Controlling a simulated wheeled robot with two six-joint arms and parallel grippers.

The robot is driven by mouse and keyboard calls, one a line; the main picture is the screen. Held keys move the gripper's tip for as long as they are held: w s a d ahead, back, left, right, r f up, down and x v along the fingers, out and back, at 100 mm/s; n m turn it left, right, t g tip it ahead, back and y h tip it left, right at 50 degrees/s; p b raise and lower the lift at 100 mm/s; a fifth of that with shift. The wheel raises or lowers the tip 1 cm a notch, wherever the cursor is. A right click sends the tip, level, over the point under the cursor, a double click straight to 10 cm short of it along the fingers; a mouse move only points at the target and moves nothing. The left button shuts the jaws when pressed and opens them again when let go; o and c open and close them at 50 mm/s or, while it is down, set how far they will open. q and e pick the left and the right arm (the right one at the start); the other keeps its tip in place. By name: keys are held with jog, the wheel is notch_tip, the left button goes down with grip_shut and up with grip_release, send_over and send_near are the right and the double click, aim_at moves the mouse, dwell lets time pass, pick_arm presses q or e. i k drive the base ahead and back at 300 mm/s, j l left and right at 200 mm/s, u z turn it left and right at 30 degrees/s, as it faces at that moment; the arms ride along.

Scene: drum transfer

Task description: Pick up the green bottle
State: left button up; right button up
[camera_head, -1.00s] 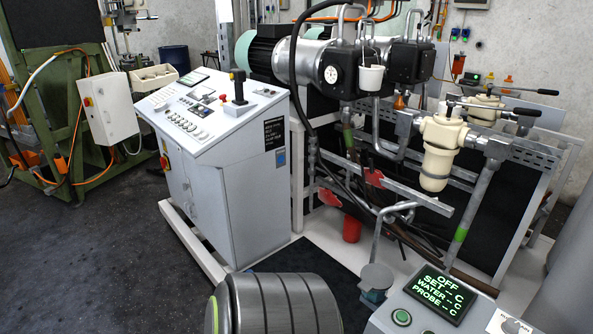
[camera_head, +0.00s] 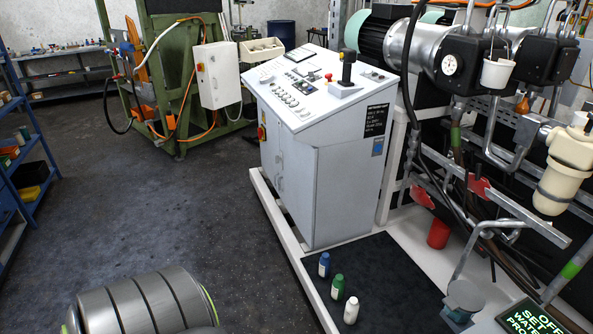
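The three form a slanting row with small gaps. Neither my left nor my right gripper shows in the head view.
A grey control console (camera_head: 330,150) stands behind the mat. White frame rails (camera_head: 313,290) edge the mat on its left. Pumps and pipes fill the right, with a red cup (camera_head: 438,234) on the floor. A blue shelf (camera_head: 30,150) stands far left. The dark floor between is clear.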

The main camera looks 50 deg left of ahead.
aim_at(339, 283)
jog(key=u, duration=1.3)
jog(key=j+z, duration=0.1)
jog(key=z, duration=0.3)
jog(key=i+j+z, duration=0.1)
jog(key=z, duration=0.3)
jog(key=j+z, duration=0.25)
jog(key=z, duration=0.15)
jog(key=j+z, duration=0.15)
jog(key=z, duration=0.2)
jog(key=j+z, duration=0.15)
jog(key=j, duration=0.3)
jog(key=k+j+z, duration=0.1)
jog(key=j, duration=0.35)
jog(key=j+z, duration=0.15)
jog(key=j, duration=0.3)
jog(key=k+j+z, duration=0.1)
jog(key=j, duration=0.3)
jog(key=k, duration=0.05)
